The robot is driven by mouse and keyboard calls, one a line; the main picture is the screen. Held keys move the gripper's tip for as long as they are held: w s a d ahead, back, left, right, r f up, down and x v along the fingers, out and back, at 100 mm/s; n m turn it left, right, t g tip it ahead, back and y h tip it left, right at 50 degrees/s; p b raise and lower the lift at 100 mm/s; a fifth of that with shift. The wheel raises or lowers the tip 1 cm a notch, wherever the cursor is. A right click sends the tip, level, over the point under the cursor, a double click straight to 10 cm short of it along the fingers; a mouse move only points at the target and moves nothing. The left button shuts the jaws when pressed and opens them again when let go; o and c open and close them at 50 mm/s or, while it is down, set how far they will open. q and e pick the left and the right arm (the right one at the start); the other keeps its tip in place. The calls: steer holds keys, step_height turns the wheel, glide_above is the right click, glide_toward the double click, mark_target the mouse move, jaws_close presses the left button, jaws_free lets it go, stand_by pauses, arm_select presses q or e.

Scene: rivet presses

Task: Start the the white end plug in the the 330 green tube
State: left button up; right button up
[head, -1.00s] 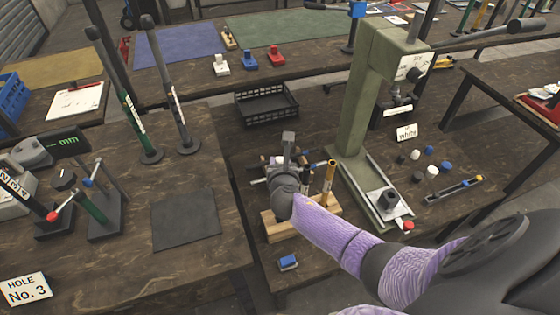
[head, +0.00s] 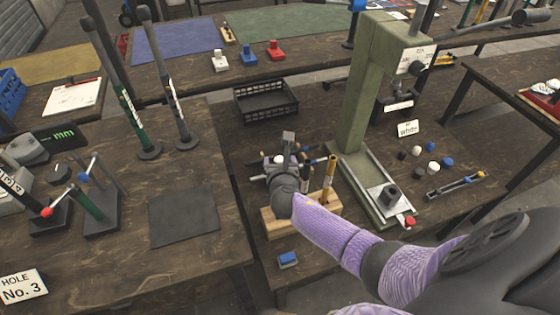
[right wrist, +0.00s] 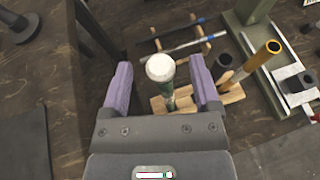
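The white end plug (right wrist: 160,67) sits at the top end of the green tube (right wrist: 170,103), which stands upright in a wooden rack (right wrist: 222,97). How deep the plug sits in the tube is hard to tell. My right gripper (right wrist: 162,80) is open, its purple-sided fingers on either side of the plug with a visible gap on each side. In the head view my right gripper (head: 284,164) is over the wooden rack (head: 272,224), with a little white visible at it. My left gripper is out of view.
A gold tube (head: 329,180) stands in the rack right of my gripper. The green press (head: 353,115) is further right, with loose plugs (head: 432,167) beside it. A black crate (head: 266,104) is behind. A blue block (head: 288,259) lies in front.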

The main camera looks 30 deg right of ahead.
steer(key=shift+s+a+r, duration=0.15)
steer(key=shift+s, duration=0.05)
steer(key=p+v, duration=0.4)
steer(key=v, duration=0.5)
steer(key=shift+s+p, duration=0.15)
steer(key=shift+p, duration=0.25)
steer(key=shift+a, duration=0.1)
steer(key=s+f+m+g+y, duration=0.1)
steer(key=s+f+m+g, duration=0.1)
steer(key=s+f+m, duration=0.4)
steer(key=s+f+m+g+y, duration=0.1)
steer(key=s+f+m+g, duration=0.15)
steer(key=f, duration=0.55)
steer(key=s+a+f+m+g+y, duration=0.1)
steer(key=s+f+m, duration=0.3)
steer(key=s, duration=0.5)
steer(key=s+a+f+m+g+y+b, duration=0.1)
steer(key=s+a+f+m+g, duration=0.1)
steer(key=s+m, duration=0.6)
steer(key=s+a+f+m+g+y, duration=0.2)
steer(key=s+f+m+g, duration=0.2)
steer(key=s+f+m, duration=0.3)
steer(key=s, duration=0.2)
steer(key=shift+s+b, duration=0.3)
steer(key=shift+b, duration=0.1)
